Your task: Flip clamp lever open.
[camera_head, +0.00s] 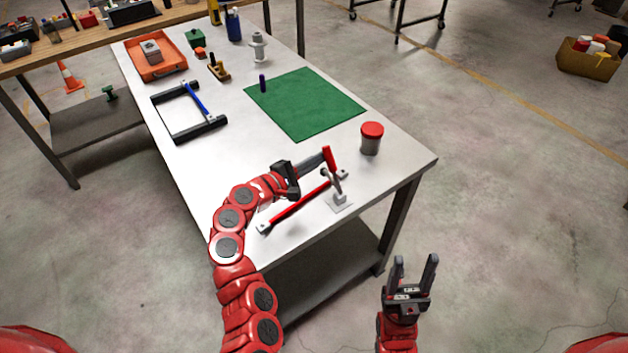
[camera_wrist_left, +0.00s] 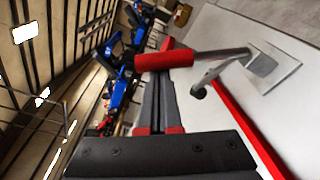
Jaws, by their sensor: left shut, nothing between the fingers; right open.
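The toggle clamp (camera_head: 339,198) stands on a small pale plate near the table's front right corner. Its lever has a red grip (camera_head: 328,158) and stands raised above the base; the red grip also shows in the left wrist view (camera_wrist_left: 165,61), on a metal bar. My left gripper (camera_head: 322,158) is shut and empty, with its fingertips right at the red grip; I cannot tell whether they touch. The left wrist view shows the closed fingers (camera_wrist_left: 163,92) pointing at the grip. My right gripper (camera_head: 414,262) is open and empty, off the table's front edge.
A red bar (camera_head: 295,208) lies beside the clamp under my left wrist. A red-lidded jar (camera_head: 371,139) stands behind the clamp. A green mat (camera_head: 306,104), a black frame with a blue tool (camera_head: 186,115) and an orange tray (camera_head: 152,67) lie farther back.

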